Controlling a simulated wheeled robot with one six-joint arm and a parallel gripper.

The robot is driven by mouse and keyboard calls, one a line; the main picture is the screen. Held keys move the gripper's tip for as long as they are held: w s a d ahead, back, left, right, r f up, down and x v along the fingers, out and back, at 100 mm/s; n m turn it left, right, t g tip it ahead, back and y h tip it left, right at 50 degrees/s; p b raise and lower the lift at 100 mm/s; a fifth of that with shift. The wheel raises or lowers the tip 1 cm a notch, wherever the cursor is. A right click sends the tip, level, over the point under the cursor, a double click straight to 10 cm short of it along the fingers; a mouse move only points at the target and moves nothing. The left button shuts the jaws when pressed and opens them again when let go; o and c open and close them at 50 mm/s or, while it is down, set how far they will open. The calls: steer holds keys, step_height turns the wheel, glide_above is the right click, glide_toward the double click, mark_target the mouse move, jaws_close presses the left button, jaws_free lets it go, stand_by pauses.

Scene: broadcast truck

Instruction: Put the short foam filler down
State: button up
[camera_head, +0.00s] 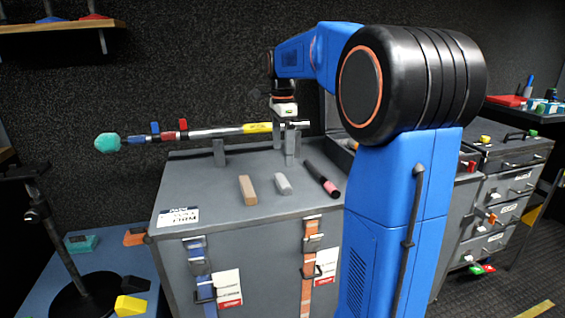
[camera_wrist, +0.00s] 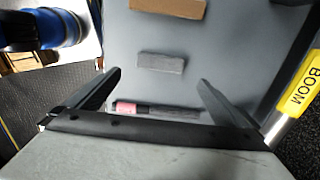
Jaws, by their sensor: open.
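A short grey block (camera_head: 283,183), which looks like the short foam filler, lies on top of the grey case (camera_head: 200,190). It also shows in the wrist view (camera_wrist: 161,63), apart from both fingers. My gripper (camera_head: 284,156) is open and empty. It points down above the back part of the case top, behind the grey block in the head view. In the wrist view, its two fingers (camera_wrist: 160,78) stand wide apart with nothing held between them.
A tan block (camera_head: 248,190) lies left of the grey one, and a black-and-pink cylinder (camera_head: 322,179) lies right. A boom pole (camera_head: 215,132) with a yellow label runs along the back, close to my gripper. An upright grey support (camera_head: 219,152) stands beneath it.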

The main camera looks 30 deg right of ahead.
steer(key=s+a+f+n+t, duration=0.2)
steer(key=s+a+n, duration=0.8)
steer(key=s, duration=0.5)
steer(key=s+a+f+n+t, duration=0.1)
steer(key=s+a+f+n, duration=0.1)
steer(key=s+f+n, duration=0.3)
steer(key=s+a+f+n+t, duration=0.1)
steer(key=s+a+f+n, duration=0.2)
steer(key=s+f+n, duration=0.3)
steer(key=s+f, duration=0.1)
steer(key=s, duration=0.3)
steer(key=shift+s+a+f+t, duration=0.2)
steer(key=shift+a+f+t, duration=0.1)
steer(key=shift+t, duration=0.1)
